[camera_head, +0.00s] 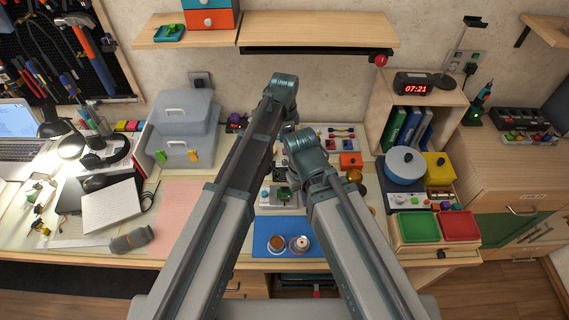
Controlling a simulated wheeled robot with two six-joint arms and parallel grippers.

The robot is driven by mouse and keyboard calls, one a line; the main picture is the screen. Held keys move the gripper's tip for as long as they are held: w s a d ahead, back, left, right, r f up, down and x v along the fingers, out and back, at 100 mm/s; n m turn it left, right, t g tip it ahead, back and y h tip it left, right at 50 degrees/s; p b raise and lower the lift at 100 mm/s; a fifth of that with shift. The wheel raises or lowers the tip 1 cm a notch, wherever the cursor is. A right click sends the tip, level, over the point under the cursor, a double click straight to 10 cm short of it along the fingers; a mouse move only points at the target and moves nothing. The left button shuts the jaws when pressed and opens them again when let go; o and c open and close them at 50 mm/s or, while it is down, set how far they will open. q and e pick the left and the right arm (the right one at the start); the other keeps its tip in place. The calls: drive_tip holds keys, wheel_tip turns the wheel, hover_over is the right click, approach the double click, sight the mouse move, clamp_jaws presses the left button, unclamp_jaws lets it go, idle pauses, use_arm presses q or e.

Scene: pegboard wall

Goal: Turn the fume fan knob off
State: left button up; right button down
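I cannot pick out the fume fan knob for certain. A red knob (380,60) sits at the right end of a black bar (315,53) under the wall shelf. Small knobs (441,206) also show on a panel at the bench's right, beside the blue-lidded pot. My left arm rises across the middle, with its bend (285,86) below the shelf. My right arm is bent lower (303,145), over the bench. Both arms are apart from the red knob. I can make out no fingers of either gripper; the arm links hide that area.
The wall shelf (180,30) overhangs the back of the bench. Grey toolboxes (183,125) stand left of my arms. Two small round containers sit on a blue mat (266,226) in front.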

sight(285, 161)
use_arm(q)
wheel_tip(285, 161, down, 8)
drive_tip(key=b, duration=0.7)
drive_tip(key=shift+f, duration=0.2)
clamp_jaws()
